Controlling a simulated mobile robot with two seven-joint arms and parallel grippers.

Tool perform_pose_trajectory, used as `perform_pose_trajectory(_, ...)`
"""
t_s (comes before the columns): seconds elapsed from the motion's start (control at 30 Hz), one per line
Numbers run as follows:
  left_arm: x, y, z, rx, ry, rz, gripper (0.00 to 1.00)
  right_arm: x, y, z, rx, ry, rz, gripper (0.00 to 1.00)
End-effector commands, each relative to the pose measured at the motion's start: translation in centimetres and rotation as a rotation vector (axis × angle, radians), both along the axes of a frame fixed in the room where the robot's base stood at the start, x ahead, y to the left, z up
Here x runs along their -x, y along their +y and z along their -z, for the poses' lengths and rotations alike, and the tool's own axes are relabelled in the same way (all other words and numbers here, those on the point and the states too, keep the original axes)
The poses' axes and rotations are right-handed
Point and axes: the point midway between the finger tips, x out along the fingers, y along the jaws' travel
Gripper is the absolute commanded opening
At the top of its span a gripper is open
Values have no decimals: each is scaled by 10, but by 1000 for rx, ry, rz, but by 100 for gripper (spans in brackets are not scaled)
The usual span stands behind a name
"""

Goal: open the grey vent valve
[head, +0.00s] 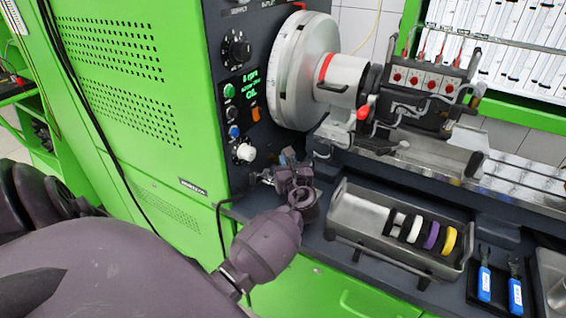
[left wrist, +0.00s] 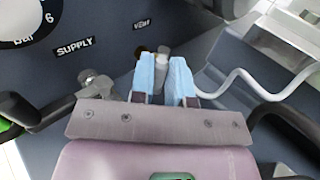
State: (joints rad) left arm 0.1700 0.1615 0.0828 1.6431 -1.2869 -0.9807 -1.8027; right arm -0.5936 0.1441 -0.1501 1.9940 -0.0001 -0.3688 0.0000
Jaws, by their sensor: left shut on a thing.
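The grey vent valve (left wrist: 162,58) shows in the left wrist view as a small grey handle below the VENT label (left wrist: 142,23). My left gripper (left wrist: 166,78) has its two light-blue fingers on either side of the handle and is shut on it. The handle's lower part is hidden between the fingers. In the head view my left gripper (head: 289,158) is at the lower part of the dark control panel, and the valve cannot be made out there. My right gripper is in neither view.
A metal fitting (left wrist: 97,85) sits left of the gripper, below the SUPPLY label (left wrist: 75,47). A white hose (left wrist: 238,78) runs close on the right. In the head view a metal tray (head: 365,212) with several coloured rings and two blue-handled tools (head: 484,283) lie to the right.

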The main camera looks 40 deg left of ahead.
Motion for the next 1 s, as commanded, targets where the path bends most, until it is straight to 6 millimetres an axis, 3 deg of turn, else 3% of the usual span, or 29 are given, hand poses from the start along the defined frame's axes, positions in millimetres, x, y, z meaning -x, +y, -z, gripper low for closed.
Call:
perform_pose_trajectory(0.2,-7,-5,0,0,1,-98,0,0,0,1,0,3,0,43)
perform_pose_trajectory(0.53,-7,-6,0,-1,1,-105,0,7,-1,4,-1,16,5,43)
perform_pose_trajectory(0.57,-7,-6,0,-1,1,-105,21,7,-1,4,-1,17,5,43)
perform_pose_trajectory(0.7,-7,-6,0,-1,1,-105,42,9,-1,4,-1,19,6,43)
perform_pose_trajectory(1.0,-6,-7,0,0,0,-104,42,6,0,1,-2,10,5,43)
